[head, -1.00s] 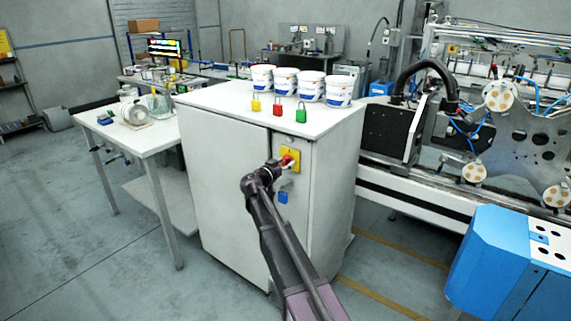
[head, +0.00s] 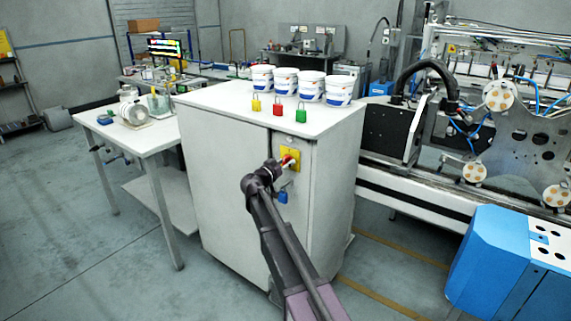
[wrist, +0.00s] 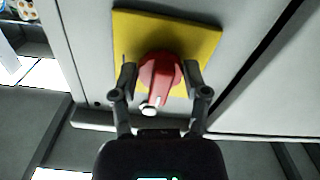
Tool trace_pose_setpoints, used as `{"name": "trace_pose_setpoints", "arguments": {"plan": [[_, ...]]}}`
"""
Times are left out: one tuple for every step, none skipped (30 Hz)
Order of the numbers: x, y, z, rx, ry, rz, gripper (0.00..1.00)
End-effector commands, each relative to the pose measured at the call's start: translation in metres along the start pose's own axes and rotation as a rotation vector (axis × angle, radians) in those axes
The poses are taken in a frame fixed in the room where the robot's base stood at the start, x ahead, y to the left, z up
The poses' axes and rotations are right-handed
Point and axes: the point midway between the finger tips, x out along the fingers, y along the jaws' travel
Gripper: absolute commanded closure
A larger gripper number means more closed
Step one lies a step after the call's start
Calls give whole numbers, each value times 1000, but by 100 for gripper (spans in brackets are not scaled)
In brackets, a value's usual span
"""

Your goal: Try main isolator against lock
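The main isolator is a yellow plate (wrist: 205,40) with a red rotary handle (wrist: 160,75) on the cabinet's front. It also shows in the head view as a yellow plate (head: 294,153), partly hidden by my gripper. A blue padlock (head: 283,198) hangs just below the plate in the head view.
Yellow (head: 256,104), red (head: 277,109) and green (head: 300,115) padlocks stand on the cabinet top (head: 225,98), before several white tubs. A side table (head: 160,138) is left of the cabinet. A machine with a blue housing (head: 500,260) is on the right.

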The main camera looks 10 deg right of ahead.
Motion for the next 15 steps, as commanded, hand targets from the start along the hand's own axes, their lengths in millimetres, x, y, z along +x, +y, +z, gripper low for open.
{"name": "trace_pose_setpoints", "arguments": {"plan": [[1,0,0,-1,0,1,24],[1,0,0,0,0,0,15],[1,0,0,0,0,0,7],[1,0,0,0,0,0,7],[0,0,0,0,0,0,7],[0,0,0,1,0,0,7],[0,0,0,1,0,0,7],[0,0,0,1,0,0,7],[0,0,0,1,0,0,7],[0,0,0,1,0,0,7],[0,0,0,1,0,0,7],[0,0,0,1,0,0,7],[0,0,0,2,0,0,7],[0,0,0,2,0,0,7],[0,0,0,2,0,0,7]]}}
